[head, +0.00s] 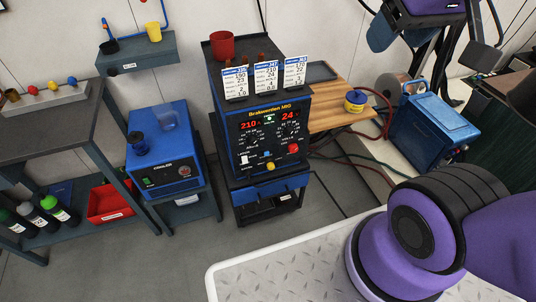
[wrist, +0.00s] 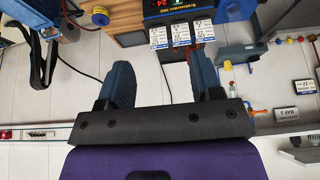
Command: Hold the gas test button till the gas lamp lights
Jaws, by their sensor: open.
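The blue and black welder (head: 268,130) stands mid-frame in the head view, its front panel showing red readings 210 and 24. Low on the panel are a white switch (head: 244,159), a small blue button (head: 267,154), a yellow knob (head: 270,166) and a red knob (head: 293,148). The labels are too small to tell which is the gas test button, or whether a gas lamp is lit. In the wrist view, part of the welder (wrist: 165,8) shows at the top. My gripper (wrist: 160,70) is open and empty, apart from the panel; the head view does not show it.
Three cards (head: 266,78) hang at the welder's top front, beside a red cup (head: 222,45). A blue cooler unit (head: 165,165) stands to the left, a wooden bench (head: 335,112) to the right. A white tread-plate surface (head: 285,275) is in front. Grey floor lies between.

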